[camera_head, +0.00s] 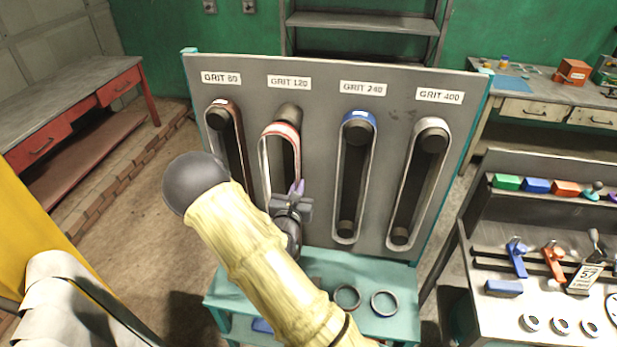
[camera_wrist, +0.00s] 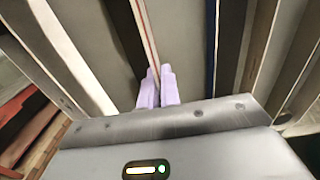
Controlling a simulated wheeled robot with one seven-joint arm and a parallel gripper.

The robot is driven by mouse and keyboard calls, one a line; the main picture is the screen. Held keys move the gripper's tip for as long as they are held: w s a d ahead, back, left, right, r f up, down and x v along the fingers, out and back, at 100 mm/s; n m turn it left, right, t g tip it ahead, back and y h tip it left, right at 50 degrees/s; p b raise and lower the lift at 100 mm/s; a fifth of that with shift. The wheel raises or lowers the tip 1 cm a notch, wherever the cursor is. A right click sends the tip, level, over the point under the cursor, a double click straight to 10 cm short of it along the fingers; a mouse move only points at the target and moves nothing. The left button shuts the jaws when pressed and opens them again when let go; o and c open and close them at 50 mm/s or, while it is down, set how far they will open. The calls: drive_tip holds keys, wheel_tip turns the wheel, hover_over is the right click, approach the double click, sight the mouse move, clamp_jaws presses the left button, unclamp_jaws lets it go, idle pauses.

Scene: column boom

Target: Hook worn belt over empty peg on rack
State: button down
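A pale belt with a red band (camera_head: 283,130) is at the GRIT 120 place on the grey rack panel (camera_head: 320,100). In the wrist view the fingers (camera_wrist: 156,88) are pinched on the edge-on belt strip (camera_wrist: 146,38). The belt's lower end and the lower peg are hidden by my arm.
Belts hang on pegs at GRIT 80 (camera_head: 222,118), GRIT 240 (camera_head: 357,130) and GRIT 400 (camera_head: 430,135), close on both sides. Rings (camera_head: 384,303) lie on the teal shelf (camera_head: 404,326) below. A workbench with tools (camera_head: 490,262) stands at right.

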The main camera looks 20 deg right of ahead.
drive_tip(key=shift+w+a, duration=0.1)
drive_tip(key=shift+a, duration=0.1)
drive_tip(key=shift+w+d, duration=0.1)
drive_tip(key=shift+b+x, duration=0.6)
drive_tip(key=shift+x, duration=4.95)
drive_tip(key=shift+w+f+b, duration=0.1)
drive_tip(key=shift+f+b, duration=0.2)
drive_tip(key=shift+f, duration=0.05)
drive_tip(key=c, duration=1.2)
unclamp_jaws()
drive_tip(key=shift+c, duration=0.2)
